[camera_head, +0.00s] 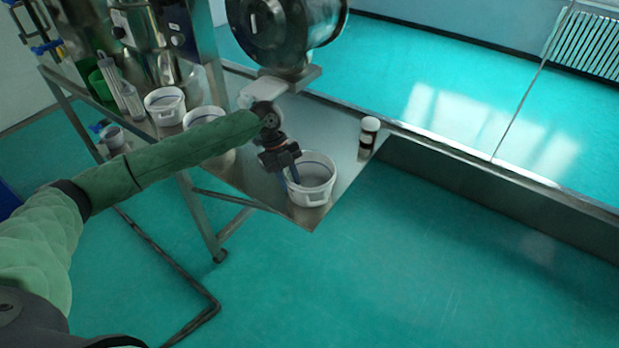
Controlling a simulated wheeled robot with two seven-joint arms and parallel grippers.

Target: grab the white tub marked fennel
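A white open-topped tub (310,195) stands upright near the front corner of the metal table. No label on it can be read, so I cannot tell whether it is the one marked fennel. My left gripper (290,178) points down at the tub's left rim, with its dark fingers overlapping the rim. I cannot tell whether they are closed on the rim or only beside it. Two more white tubs stand further left, one (165,106) clear in view and one (203,117) partly hidden by my green-sleeved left arm. My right gripper is out of view.
The metal table (345,150) carries a large dark round machine (285,30) behind my gripper. A small jar with a white lid (369,136) stands at the right edge. Bottles and a green container (98,84) crowd the left end. The floor in front is clear.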

